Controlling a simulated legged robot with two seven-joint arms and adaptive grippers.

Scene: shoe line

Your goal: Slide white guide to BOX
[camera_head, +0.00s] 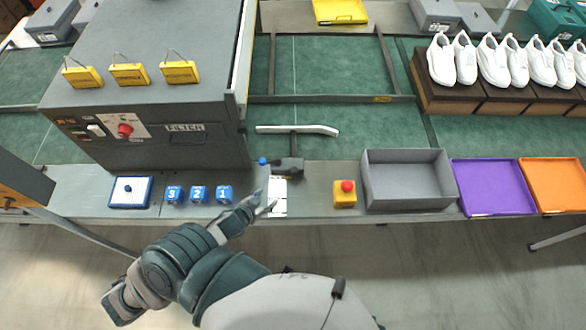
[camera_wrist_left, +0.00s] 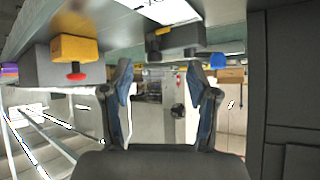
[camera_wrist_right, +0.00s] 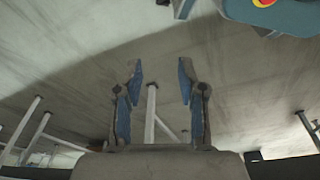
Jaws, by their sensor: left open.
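The white guide (camera_head: 298,129) is a slim bar lying across the green belt on a dark arm. The arm runs to a dark block (camera_head: 287,166) with a blue knob (camera_head: 262,161) on its left. White label plates (camera_head: 278,203) lie in front of the block; their writing is unreadable here. My left gripper (camera_head: 264,203) is open and empty, just left of the plates and short of the knob. In the left wrist view the knob (camera_wrist_left: 217,61) is beyond the open fingers (camera_wrist_left: 162,82). My right gripper (camera_wrist_right: 160,80) is open and empty over bare floor.
A yellow button box with a red button (camera_head: 345,193) and an open grey box (camera_head: 408,182) stand to the right, then purple (camera_head: 491,187) and orange trays. Blue numbered blocks (camera_head: 198,194) are on the left. The grey filter machine (camera_head: 150,100) rises behind them.

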